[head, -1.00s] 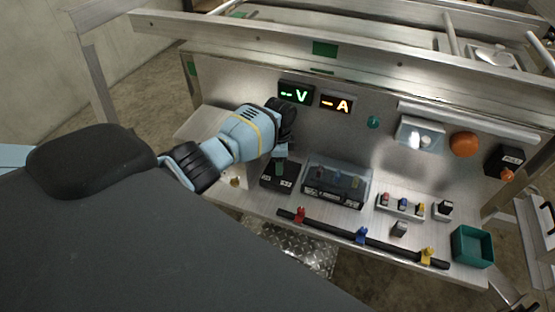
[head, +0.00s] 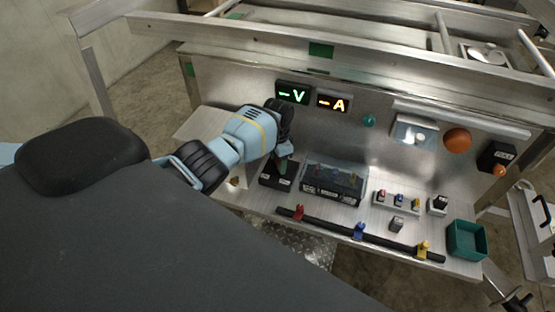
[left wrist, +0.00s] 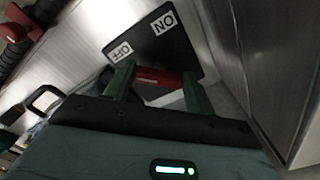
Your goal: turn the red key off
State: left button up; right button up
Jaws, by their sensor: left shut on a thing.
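The red key (left wrist: 160,78) shows in the left wrist view as a red bar on a black switch box (left wrist: 150,42) with white ON and OFF labels. My left gripper (left wrist: 158,86) is shut on the key, with one green finger at each end of it. In the head view my left gripper (head: 282,166) reaches down onto the black box (head: 268,180) at the left of the bench. The key is hidden there by the gripper. My right gripper does not show.
A clear-covered black box (head: 334,182) stands close to the right of the switch box. A black bar (head: 330,227) with coloured clips lies along the front edge. A green voltage display (head: 293,93) and an orange current display (head: 333,102) are on the panel behind. A teal bin (head: 467,240) stands at right.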

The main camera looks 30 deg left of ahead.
aim_at(277, 162)
pick_arm(q)
jog(key=o, duration=1)
notch_tip(277, 162, up, 6)
jog(key=shift+w+r+p, duration=0.1)
jog(key=shift+r+p, duration=0.15)
jog(key=shift+p, duration=0.5)
jog(key=shift+r, duration=0.65)
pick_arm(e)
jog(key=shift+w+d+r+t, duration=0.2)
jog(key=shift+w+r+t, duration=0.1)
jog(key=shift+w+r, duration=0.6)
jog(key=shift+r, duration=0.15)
